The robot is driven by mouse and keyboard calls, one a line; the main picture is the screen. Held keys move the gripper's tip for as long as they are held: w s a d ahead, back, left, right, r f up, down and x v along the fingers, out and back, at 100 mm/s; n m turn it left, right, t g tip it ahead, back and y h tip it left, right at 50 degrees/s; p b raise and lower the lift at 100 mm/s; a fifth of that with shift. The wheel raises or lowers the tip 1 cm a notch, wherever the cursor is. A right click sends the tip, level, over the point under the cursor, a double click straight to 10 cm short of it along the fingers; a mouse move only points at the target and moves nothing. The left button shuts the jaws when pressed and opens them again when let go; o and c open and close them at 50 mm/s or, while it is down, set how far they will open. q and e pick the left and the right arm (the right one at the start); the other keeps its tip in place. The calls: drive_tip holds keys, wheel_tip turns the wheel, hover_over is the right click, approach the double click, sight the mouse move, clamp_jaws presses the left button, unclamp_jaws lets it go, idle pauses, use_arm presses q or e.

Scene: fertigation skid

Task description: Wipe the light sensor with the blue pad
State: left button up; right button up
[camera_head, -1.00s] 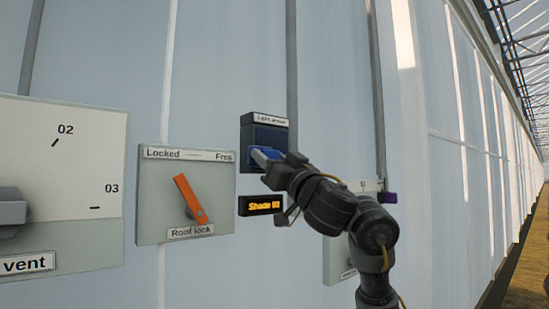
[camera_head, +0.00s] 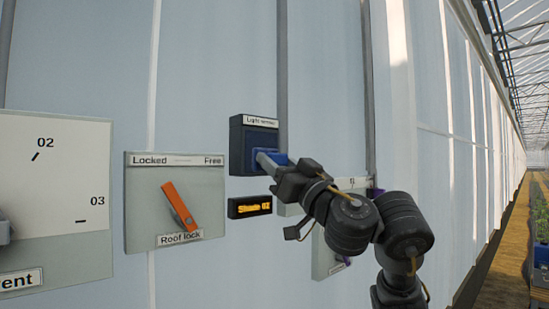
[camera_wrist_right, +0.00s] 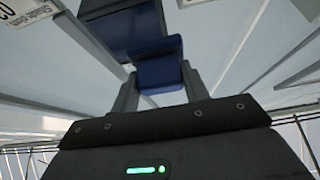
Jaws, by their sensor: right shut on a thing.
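The light sensor (camera_head: 237,147) is a dark box with a dark blue face and a "Light sensor" label, fixed to the pale wall. My right gripper (camera_head: 268,162) is shut on the blue pad (camera_head: 272,155), which overlaps the lower right of the sensor's face. In the right wrist view the pad (camera_wrist_right: 160,72) sits between my two fingers (camera_wrist_right: 159,92), and the sensor's dark blue box (camera_wrist_right: 105,25) lies just behind it. I cannot tell whether the pad touches the face. My left gripper is out of view.
Left of the sensor is a roof lock panel (camera_head: 140,215) with an orange handle (camera_head: 180,208). A "Shade 02" display (camera_head: 249,207) sits just below the sensor. A vent panel (camera_head: 60,210) is at far left. Another panel (camera_head: 325,262) is partly behind my right arm.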

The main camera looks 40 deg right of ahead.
drive_tip(key=shift+s+r+p, duration=0.15)
drive_tip(key=shift+s+p, duration=0.3)
drive_tip(key=shift+s, duration=1.2)
drive_tip(key=shift+w, duration=0.1)
drive_tip(key=shift+w+f, duration=0.2)
drive_tip(key=shift+a, duration=0.1)
